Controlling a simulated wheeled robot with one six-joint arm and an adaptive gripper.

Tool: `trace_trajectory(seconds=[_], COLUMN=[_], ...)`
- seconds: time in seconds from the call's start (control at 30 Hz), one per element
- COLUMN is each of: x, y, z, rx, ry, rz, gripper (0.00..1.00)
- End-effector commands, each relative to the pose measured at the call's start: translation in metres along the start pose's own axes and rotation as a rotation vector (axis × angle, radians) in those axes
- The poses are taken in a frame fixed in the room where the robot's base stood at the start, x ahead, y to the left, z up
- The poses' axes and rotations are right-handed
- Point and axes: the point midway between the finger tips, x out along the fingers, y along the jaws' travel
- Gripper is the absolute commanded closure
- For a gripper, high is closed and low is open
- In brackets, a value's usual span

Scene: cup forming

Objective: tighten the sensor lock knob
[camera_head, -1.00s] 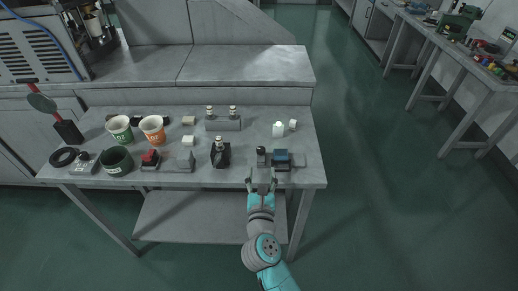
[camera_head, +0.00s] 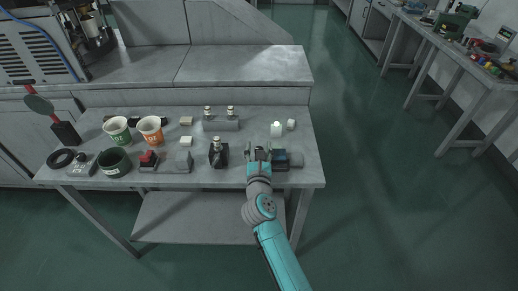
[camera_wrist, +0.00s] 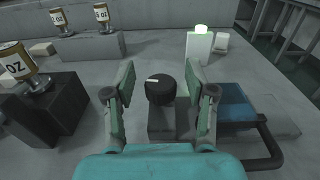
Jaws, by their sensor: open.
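The lock knob (camera_wrist: 160,89) is a black round knob with a white mark on top, on a dark block (camera_wrist: 168,124) in the wrist view. My gripper (camera_wrist: 159,88) is open, with one finger on each side of the knob. Small gaps show between the fingers and the knob. In the head view my gripper (camera_head: 258,151) is over the front right of the bench and largely hides the knob. A blue-topped device (camera_wrist: 234,103) with a dark bent bar sits just right of the knob; it also shows in the head view (camera_head: 282,159).
A black block with a bottle (camera_wrist: 32,105) stands to the left. A grey rack with two bottles (camera_wrist: 82,47) is behind left. A white block with a green-lit top (camera_wrist: 200,46) stands behind right. Cups (camera_head: 150,130) are at the bench's left.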

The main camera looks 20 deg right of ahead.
Motion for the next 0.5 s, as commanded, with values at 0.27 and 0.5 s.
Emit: trace_trajectory(seconds=[0.27,0.5], x=[-0.0001,-0.0001], y=[-0.0001,0.0], z=[0.0,0.0], rx=[0.0,0.0], ry=[0.0,0.0], rz=[0.0,0.0], gripper=[0.67,1.0])
